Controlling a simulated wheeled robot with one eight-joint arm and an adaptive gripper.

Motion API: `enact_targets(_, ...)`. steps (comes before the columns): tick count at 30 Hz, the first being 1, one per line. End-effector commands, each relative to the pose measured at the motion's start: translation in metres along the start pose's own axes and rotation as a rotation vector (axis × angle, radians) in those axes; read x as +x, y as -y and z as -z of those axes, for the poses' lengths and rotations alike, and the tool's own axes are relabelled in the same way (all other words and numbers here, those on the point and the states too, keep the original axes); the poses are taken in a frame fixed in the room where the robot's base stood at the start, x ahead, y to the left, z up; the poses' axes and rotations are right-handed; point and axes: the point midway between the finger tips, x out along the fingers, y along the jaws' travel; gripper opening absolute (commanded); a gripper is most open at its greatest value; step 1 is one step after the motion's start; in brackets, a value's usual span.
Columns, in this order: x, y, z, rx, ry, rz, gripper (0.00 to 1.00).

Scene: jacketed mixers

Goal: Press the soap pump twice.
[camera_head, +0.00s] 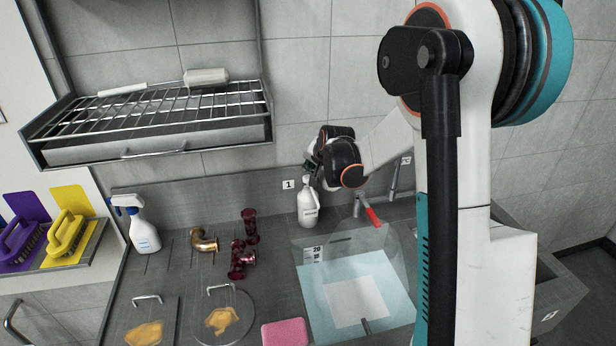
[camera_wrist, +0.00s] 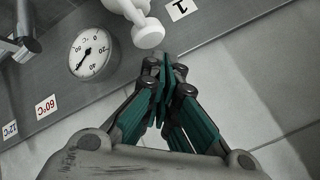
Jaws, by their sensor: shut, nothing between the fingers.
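The soap pump (camera_head: 309,206) is a white bottle standing upright at the back of the counter, below the label "1". Its white top (camera_wrist: 148,33) shows near the upper middle of the wrist view, beside the label "1". My gripper (camera_head: 311,172) is at the height of the bottle's top, right above or beside it in the head view. In the wrist view my gripper (camera_wrist: 167,66) has its fingers shut together and empty, with the tips close to the white pump top. I cannot tell whether they touch it. My wrist hides part of the area behind the bottle.
A red-handled tap (camera_head: 370,214) stands right of the bottle, behind a basin (camera_head: 312,290). Dark red fittings (camera_head: 243,258), a brass elbow (camera_head: 203,241) and a spray bottle (camera_head: 140,225) stand left. A wire rack (camera_head: 160,108) hangs above left. A dial gauge (camera_wrist: 90,53) shows in the wrist view.

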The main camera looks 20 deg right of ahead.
Motion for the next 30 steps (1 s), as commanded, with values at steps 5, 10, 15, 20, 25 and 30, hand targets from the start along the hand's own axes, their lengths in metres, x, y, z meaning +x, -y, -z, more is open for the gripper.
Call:
enact_targets(5,-0.001,0.001,0.001,0.0,0.0,0.0,0.0)
enact_targets(10,-0.008,0.006,0.006,0.0,0.0,0.0,0.0)
enact_targets(15,-0.019,0.014,0.014,0.0,0.0,0.0,0.0)
enact_targets(20,-0.029,0.021,0.021,0.0,0.0,0.0,0.0)
enact_targets(25,-0.035,0.026,0.026,0.0,0.0,0.0,0.0)
enact_targets(30,-0.035,0.025,0.025,0.0,0.0,0.0,0.0)
